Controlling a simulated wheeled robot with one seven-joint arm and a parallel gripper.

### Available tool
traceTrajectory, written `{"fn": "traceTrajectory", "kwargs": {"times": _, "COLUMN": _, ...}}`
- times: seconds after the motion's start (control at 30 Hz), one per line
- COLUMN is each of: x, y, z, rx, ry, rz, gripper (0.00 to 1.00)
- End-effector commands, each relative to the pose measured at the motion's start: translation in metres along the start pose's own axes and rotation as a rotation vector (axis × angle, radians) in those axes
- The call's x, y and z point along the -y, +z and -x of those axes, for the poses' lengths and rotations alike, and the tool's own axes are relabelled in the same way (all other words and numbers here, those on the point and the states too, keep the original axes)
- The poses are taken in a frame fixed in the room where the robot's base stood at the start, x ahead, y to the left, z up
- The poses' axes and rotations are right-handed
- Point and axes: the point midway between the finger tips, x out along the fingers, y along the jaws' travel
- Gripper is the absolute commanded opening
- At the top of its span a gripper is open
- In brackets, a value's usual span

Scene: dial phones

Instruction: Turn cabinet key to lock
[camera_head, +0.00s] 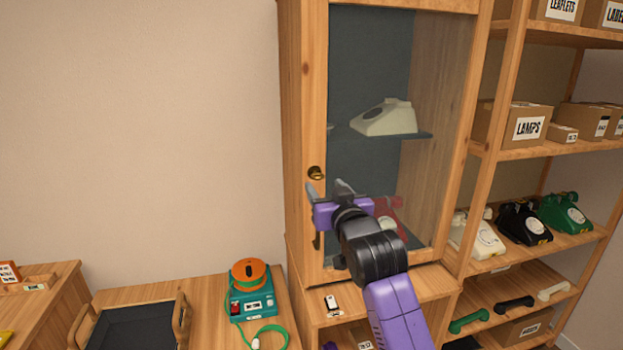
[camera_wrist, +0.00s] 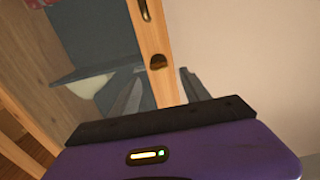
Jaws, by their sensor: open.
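The tall wooden cabinet (camera_head: 302,90) has a glass door that looks closed. A small brass key and lock (camera_head: 316,173) sits on the door's left stile. In the wrist view the brass key piece (camera_wrist: 158,61) shows on the stile, dark on its near side; its exact angle is too small to tell. My gripper (camera_head: 327,188) is open and empty, just in front of and slightly below the key in the head view. In the wrist view its two grey fingers (camera_wrist: 158,88) point toward the stile, one on each side of it, apart from the key.
A door handle (camera_head: 317,240) is below the key, partly behind my gripper. A cream phone (camera_head: 387,117) is on the cabinet's glass shelf and a red phone (camera_head: 388,216) lower inside. Open shelving with phones is right. A teal-orange device (camera_head: 251,290) stands lower left. Bare wall is left.

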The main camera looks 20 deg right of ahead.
Motion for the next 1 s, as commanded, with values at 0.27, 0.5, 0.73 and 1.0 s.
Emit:
{"fn": "traceTrajectory", "kwargs": {"times": 0.27, "x": 0.000, "y": -0.002, "z": -0.039, "rx": 0.000, "ry": 0.000, "rz": 0.001, "gripper": 0.55}}
{"fn": "traceTrajectory", "kwargs": {"times": 0.5, "x": 0.000, "y": -0.002, "z": -0.061, "rx": -0.002, "ry": 0.000, "rz": 0.000, "gripper": 0.55}}
{"fn": "traceTrajectory", "kwargs": {"times": 0.73, "x": 0.000, "y": -0.001, "z": -0.065, "rx": -0.003, "ry": 0.000, "rz": 0.000, "gripper": 0.55}}
{"fn": "traceTrajectory", "kwargs": {"times": 1.0, "x": 0.000, "y": -0.001, "z": -0.065, "rx": -0.003, "ry": 0.000, "rz": 0.000, "gripper": 0.33}}
